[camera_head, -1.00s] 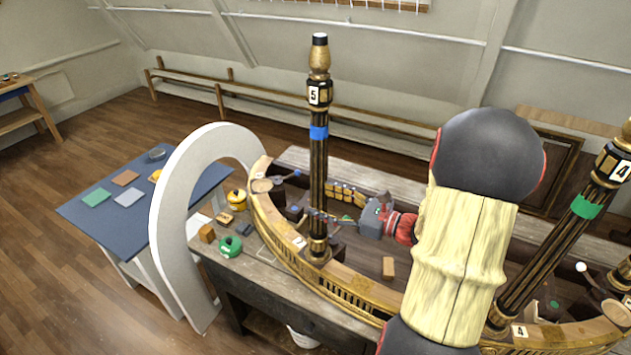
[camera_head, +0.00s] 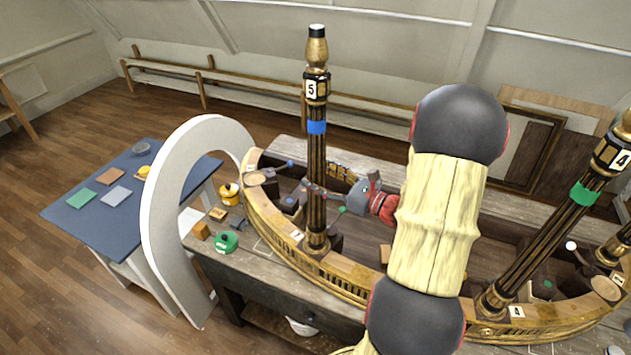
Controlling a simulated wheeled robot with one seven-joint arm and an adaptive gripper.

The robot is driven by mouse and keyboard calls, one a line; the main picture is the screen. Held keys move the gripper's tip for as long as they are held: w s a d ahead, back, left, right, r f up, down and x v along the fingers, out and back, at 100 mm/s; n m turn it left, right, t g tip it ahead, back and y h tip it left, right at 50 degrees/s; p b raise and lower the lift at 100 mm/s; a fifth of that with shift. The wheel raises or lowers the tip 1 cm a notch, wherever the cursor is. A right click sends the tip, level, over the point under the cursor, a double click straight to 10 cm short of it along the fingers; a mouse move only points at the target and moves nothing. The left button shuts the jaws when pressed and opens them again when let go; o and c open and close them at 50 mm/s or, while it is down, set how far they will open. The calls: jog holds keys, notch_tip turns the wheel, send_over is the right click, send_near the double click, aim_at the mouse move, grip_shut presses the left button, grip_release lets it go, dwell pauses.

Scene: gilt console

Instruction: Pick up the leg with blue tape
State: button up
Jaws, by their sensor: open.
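The leg with blue tape (camera_head: 316,152) stands upright on the gilt curved frame (camera_head: 285,250) in the head view.
A leg with green tape (camera_head: 550,223), marked 4, leans at the right. A white arch (camera_head: 165,230) stands left of the bench. A green tape roll (camera_head: 226,243) and a yellow pot (camera_head: 229,193) sit at the bench's left end. A blue-topped table (camera_head: 110,229) is farther left.

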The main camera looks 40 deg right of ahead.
jog(key=w, duration=0.3)
jog(key=w+a+f+p, duration=0.1)
jog(key=w, duration=0.1)
jog(key=shift+w, duration=0.2)
jog(key=c, duration=0.4)
jog(key=c, duration=1.1)
jog(key=shift+r, duration=0.15)
grip_shut()
